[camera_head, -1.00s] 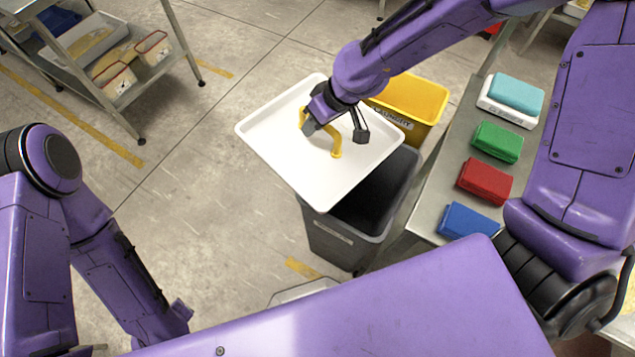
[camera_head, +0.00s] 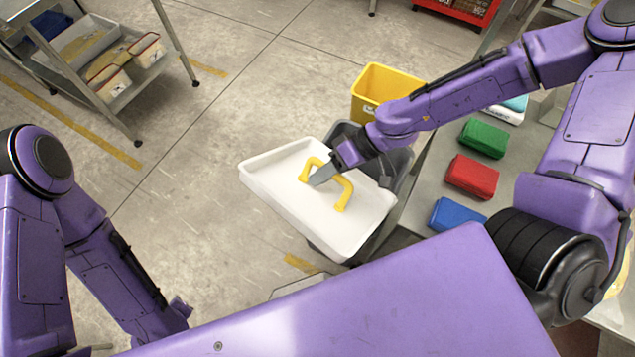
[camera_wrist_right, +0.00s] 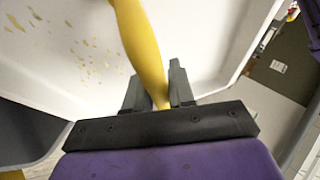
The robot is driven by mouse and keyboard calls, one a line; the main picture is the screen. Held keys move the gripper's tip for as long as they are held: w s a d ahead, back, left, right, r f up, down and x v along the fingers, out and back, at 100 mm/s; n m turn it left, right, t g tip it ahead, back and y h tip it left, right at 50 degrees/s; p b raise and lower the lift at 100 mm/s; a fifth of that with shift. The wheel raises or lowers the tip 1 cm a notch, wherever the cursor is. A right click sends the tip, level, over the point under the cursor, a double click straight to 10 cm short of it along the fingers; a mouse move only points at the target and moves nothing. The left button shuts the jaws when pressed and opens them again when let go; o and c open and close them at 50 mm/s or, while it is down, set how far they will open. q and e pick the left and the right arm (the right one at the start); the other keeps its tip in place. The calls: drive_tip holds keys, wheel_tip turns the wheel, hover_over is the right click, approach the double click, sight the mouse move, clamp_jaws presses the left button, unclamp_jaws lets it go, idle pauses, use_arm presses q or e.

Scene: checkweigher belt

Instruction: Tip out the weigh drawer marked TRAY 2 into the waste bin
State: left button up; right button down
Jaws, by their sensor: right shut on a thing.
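The white weigh drawer (camera_head: 275,195) is a shallow tray with a yellow handle (camera_head: 343,197). It hangs tilted over the dark grey bin (camera_head: 401,162), covering most of it; no TRAY 2 marking can be read. My right gripper (camera_head: 320,178) is shut on the handle. Yellowish flecks (camera_wrist_right: 88,55) show on the drawer's white surface there. My left arm is at the lower left; its gripper is not in view.
A yellow bin (camera_head: 385,88) stands behind the grey one. At right, a metal table (camera_head: 425,190) holds green (camera_head: 482,138), red (camera_head: 471,176) and blue (camera_head: 456,215) blocks. A shelf cart (camera_head: 128,85) stands at upper left. Floor between cart and drawer is clear.

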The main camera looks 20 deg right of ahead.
drive_tip(key=d+y+b, duration=0.1)
drive_tip(key=w+d+g+y, duration=0.1)
drive_tip(key=w+d+r+m+y+b, duration=0.1)
drive_tip(key=d+y, duration=0.1)
drive_tip(key=shift+w+b, duration=0.1)
drive_tip(key=shift+b, duration=0.25)
drive_tip(key=shift+w+d+r+m+g+y+b, duration=0.35)
drive_tip(key=shift+d+g+y+b, duration=0.2)
drive_tip(key=shift+y, duration=0.25)
